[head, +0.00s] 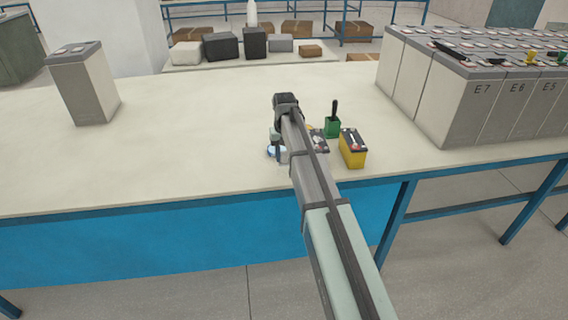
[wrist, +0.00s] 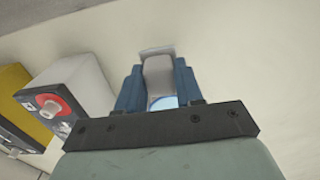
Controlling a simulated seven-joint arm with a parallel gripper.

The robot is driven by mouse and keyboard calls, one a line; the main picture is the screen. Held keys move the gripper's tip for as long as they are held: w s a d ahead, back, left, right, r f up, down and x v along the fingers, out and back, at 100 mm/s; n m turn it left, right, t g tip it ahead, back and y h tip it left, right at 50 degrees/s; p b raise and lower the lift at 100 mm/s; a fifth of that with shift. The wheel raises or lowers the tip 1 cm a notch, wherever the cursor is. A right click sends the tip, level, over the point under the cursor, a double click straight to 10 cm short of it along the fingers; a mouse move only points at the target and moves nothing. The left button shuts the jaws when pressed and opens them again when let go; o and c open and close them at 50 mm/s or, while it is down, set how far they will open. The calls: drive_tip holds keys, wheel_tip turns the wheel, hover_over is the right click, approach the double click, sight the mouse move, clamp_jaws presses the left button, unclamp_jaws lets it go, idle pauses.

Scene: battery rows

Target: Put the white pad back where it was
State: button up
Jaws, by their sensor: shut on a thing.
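My gripper (wrist: 158,78) has its two blue fingers closed on a small whitish pad (wrist: 158,66), which shows between them in the wrist view. A light blue round thing (wrist: 163,103) shows just behind the pad, between the fingers. In the head view a light blue round thing (head: 275,152) shows at the left edge of my arm, near the table's front. My arm hides most of the gripper there, and I cannot make out the pad. Whether the pad touches anything below cannot be told.
A small battery with a red-ringed terminal (wrist: 52,104) stands close left of my gripper, with a yellow battery (head: 352,152) beyond. A green holder (head: 332,127) stands behind. Large battery rows (head: 460,95) fill the right; a lone battery (head: 84,85) stands left. The table's (head: 180,130) middle is clear.

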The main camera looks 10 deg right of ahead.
sight(284, 162)
drive_tip(key=shift+f, duration=1.95)
drive_tip(key=shift+f, duration=0.1)
drive_tip(key=o, duration=0.9)
wheel_tip(284, 162, up, 12)
drive_tip(key=shift+r, duration=0.15)
